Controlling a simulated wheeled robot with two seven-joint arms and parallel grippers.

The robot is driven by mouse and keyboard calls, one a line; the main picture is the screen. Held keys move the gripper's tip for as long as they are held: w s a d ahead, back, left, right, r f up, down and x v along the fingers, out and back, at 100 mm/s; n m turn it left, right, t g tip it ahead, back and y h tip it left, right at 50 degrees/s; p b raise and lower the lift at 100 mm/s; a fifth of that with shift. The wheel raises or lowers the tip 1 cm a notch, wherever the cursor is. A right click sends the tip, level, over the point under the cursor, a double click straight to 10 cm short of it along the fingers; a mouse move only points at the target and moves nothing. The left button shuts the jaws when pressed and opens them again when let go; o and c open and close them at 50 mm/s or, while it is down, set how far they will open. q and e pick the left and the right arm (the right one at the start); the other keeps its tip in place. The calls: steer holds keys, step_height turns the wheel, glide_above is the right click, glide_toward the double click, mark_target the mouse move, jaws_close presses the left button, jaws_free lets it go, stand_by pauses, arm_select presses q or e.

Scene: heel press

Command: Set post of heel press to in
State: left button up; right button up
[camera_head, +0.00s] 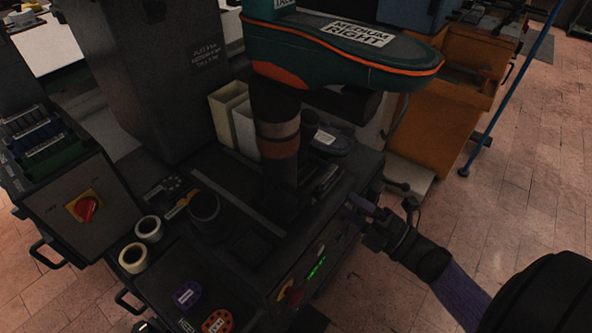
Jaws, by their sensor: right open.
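The heel press (240,215) is a dark machine in the middle of the view. A dark upright post (277,135) with a brown band stands on its bed, under a teal, orange-edged shoe form (340,50) labelled "MEDIUM RIGHT". I cannot tell from this view whether the post is set in or out. My right gripper (355,208) is open at the press's front right edge, to the right of and lower than the post. It appears empty; whether it touches the press is unclear in the dark. My left gripper is not in view.
A red rotary switch (86,208) sits on a panel at left. White tape rolls (149,229), a purple tag (187,294) and an orange tag (217,321) lie on the press's near left side. A blue pole (510,85) stands at right. Tiled floor lies open at right.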

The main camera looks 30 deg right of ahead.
mark_target(314, 179)
steer(key=b+x, duration=0.1)
steer(key=x, duration=0.8)
steer(key=shift+c, duration=0.4)
steer(key=shift+f, duration=0.1)
jaws_close()
steer(key=shift+a, duration=0.1)
stand_by(0.5)
